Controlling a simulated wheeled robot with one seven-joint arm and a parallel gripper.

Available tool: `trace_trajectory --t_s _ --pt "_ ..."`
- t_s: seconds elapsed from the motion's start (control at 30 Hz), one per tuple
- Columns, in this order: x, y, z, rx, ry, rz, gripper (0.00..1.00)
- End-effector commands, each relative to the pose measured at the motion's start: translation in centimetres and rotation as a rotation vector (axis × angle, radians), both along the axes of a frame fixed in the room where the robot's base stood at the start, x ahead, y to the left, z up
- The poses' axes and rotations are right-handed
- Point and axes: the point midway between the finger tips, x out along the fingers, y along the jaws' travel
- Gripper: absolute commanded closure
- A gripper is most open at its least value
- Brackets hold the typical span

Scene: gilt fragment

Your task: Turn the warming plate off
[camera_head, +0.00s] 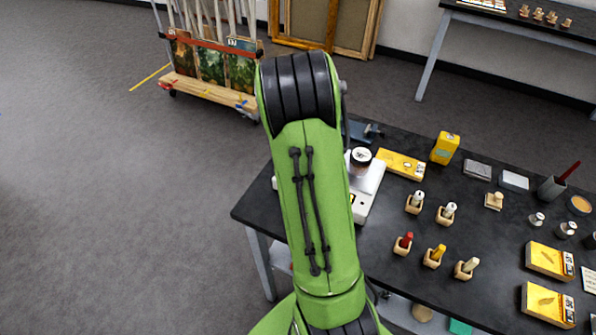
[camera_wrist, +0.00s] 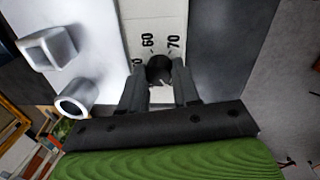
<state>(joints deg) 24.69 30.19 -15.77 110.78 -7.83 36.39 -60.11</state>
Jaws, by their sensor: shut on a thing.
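The warming plate (camera_head: 372,186) is a white appliance at the left part of the dark table in the head view, partly hidden behind my arm. A round black knob (camera_wrist: 158,68) sits by these numbers. My gripper (camera_wrist: 160,85) is shut on the knob, one finger on each side. The knob's pointer mark cannot be made out. In the head view my gripper is hidden behind my arm.
Two metal parts, one squarish (camera_wrist: 47,48) and one round (camera_wrist: 76,98), stick out left of the panel. On the table (camera_head: 385,295) are several small stamps or bottles in wooden blocks, yellow boxes (camera_head: 400,164) and a yellow can (camera_head: 445,148).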

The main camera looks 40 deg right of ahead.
Motion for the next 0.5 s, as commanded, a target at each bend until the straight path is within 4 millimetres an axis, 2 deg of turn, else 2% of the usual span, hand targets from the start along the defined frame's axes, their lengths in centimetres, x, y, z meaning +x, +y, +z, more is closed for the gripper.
trace_trajectory --t_s 0.5 --pt "0.07 -0.05 0.08 -0.002 -0.003 0.09 1.0"
